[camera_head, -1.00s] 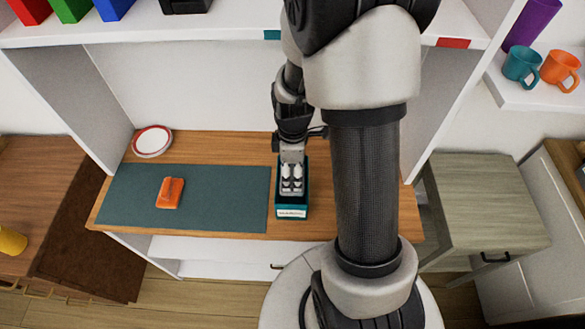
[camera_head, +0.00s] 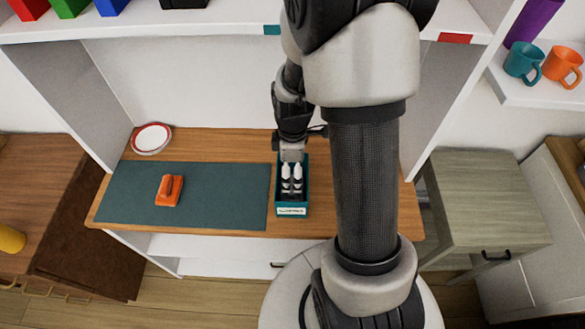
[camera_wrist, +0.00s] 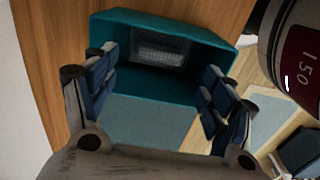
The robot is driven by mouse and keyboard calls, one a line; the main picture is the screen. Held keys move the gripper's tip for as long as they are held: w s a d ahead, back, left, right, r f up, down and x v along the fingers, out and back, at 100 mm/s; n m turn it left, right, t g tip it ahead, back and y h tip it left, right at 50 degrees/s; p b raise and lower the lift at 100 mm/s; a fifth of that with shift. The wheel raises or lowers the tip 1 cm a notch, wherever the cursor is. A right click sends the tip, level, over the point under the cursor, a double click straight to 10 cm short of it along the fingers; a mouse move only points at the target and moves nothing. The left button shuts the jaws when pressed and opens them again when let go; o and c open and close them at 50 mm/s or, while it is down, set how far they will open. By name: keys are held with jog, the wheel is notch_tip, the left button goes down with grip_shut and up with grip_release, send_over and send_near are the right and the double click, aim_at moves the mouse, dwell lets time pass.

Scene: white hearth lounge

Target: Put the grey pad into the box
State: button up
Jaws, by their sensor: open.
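The teal box (camera_head: 292,211) stands on the wooden desk at the right edge of a mat, with a white label on its front. My gripper (camera_head: 291,182) points down over it. In the wrist view the box (camera_wrist: 195,38) lies under my gripper (camera_wrist: 158,88), whose blue-padded fingers are spread with nothing between them. A pale grey, ribbed piece, which looks like the grey pad (camera_wrist: 160,55), lies in the box's dark inside, apart from the fingers. In the head view the pad cannot be made out.
An orange block with a handle (camera_head: 169,190) rests on the dark teal mat (camera_head: 225,190). A white plate with a red rim (camera_head: 152,138) stands at the back left. A shelf (camera_head: 230,25) runs above the desk. Two mugs, teal (camera_head: 522,60) and orange (camera_head: 561,67), stand at the right.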

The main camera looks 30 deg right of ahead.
dwell(0.3)
notch_tip(320, 180, up, 12)
dwell(0.5)
jog(key=shift+d, duration=0.1)
dwell(0.4)
